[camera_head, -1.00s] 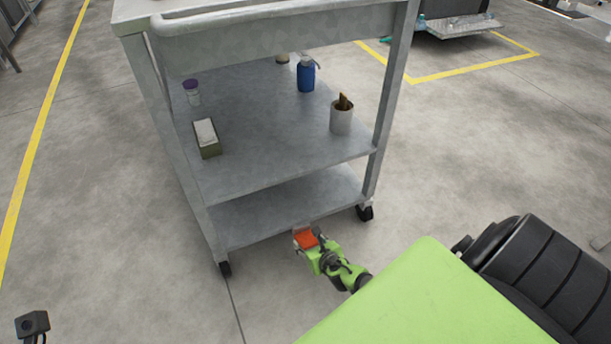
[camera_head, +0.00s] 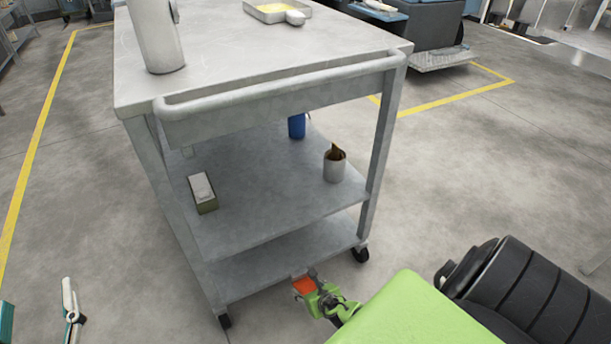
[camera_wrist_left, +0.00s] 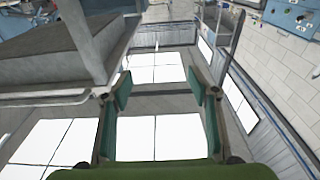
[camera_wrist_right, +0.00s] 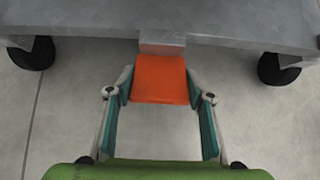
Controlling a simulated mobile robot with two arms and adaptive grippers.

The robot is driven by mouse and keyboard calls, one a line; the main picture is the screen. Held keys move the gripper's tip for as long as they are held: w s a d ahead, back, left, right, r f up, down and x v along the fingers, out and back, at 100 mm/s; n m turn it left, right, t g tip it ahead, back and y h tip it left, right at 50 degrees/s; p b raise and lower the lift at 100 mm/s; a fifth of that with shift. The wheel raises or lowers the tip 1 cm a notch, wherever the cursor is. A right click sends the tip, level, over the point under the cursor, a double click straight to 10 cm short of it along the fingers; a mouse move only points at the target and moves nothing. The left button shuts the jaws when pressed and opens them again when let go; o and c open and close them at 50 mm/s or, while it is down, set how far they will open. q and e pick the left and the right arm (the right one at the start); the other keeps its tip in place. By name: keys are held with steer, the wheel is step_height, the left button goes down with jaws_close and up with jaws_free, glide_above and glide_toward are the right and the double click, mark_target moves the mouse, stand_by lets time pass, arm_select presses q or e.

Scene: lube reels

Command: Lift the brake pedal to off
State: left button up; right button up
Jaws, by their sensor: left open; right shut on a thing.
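The brake pedal is an orange plate (camera_head: 304,286) at the lower front edge of the grey cart (camera_head: 272,205). In the right wrist view the pedal (camera_wrist_right: 160,80) joins a short grey bracket (camera_wrist_right: 162,42) under the cart's bottom edge. My right gripper (camera_wrist_right: 160,90) is shut on the pedal, with a finger at each side edge. In the head view my right gripper (camera_head: 308,289) is low, just in front of the cart. I cannot tell the pedal's exact tilt. My left gripper (camera_wrist_left: 160,88) is open and empty, and shows at the lower left of the head view (camera_head: 40,312).
Two black casters (camera_wrist_right: 28,54) (camera_wrist_right: 280,68) flank the pedal. Floor to the left is clear.

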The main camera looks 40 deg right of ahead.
steer(key=shift+d, duration=0.1)
arm_select(q)
steer(key=f, duration=0.1)
steer(key=f+g, duration=0.1)
steer(key=shift+w+a+f+y, duration=0.15)
steer(key=shift+w+f+y, duration=0.05)
steer(key=shift+f+y, duration=0.1)
arm_select(e)
steer(key=o, duration=1.6)
steer(key=v, duration=1.2)
steer(key=shift+w+a+r, duration=0.15)
steer(key=shift+a, duration=0.05)
